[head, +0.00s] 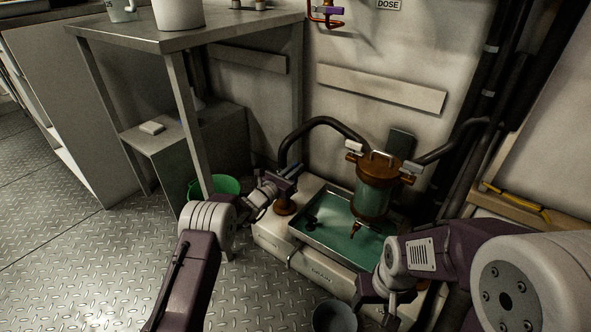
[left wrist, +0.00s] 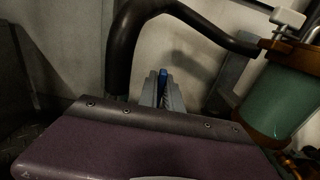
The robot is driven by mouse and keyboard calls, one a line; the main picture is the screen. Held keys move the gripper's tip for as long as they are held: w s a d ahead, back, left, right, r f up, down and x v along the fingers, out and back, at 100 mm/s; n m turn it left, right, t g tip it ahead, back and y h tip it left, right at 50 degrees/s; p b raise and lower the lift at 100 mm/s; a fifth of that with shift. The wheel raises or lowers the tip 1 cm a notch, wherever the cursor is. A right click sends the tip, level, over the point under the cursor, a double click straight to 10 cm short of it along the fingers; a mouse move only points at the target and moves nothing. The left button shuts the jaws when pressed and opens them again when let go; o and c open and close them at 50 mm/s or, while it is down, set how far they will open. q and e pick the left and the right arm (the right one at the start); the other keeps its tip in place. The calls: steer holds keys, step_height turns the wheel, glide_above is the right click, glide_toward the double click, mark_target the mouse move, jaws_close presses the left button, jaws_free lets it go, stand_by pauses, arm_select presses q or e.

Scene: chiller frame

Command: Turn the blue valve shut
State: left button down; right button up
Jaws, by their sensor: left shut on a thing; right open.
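My left gripper (head: 291,171) is at the black hose beside the white chiller base, left of the brass filter. In the left wrist view its grey fingers (left wrist: 161,90) are shut on a narrow blue piece (left wrist: 163,75), the blue valve's handle. Most of the handle is hidden by the fingers, so its angle cannot be told. A brown round fitting (head: 285,207) shows just below the gripper. My right gripper (head: 388,300) is open and empty, low in front of the base.
The brass filter (head: 375,190), with a green body and white-handled valves, stands over a metal tray (head: 309,247) of green liquid. A black hose (head: 322,121) arches behind my left gripper. A green bucket (head: 226,186) and a grey bucket (head: 335,318) stand nearby. A table (head: 170,42) is at left.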

stand_by(0.4)
arm_select(q)
steer(key=shift+s+a+f+t+h, duration=0.3)
steer(key=shift+s+a+t+h, duration=0.35)
steer(key=shift+s+t, duration=0.25)
steer(key=shift+s+a+f+t+h, duration=0.35)
steer(key=shift+s+a+t+h, duration=0.15)
steer(key=shift+s+t+h, duration=0.35)
steer(key=shift+s+a+f+t+h, duration=0.3)
steer(key=shift+s+a+t+h, duration=0.3)
steer(key=shift+t, duration=0.45)
steer(key=c, duration=1.5)
jaws_free()
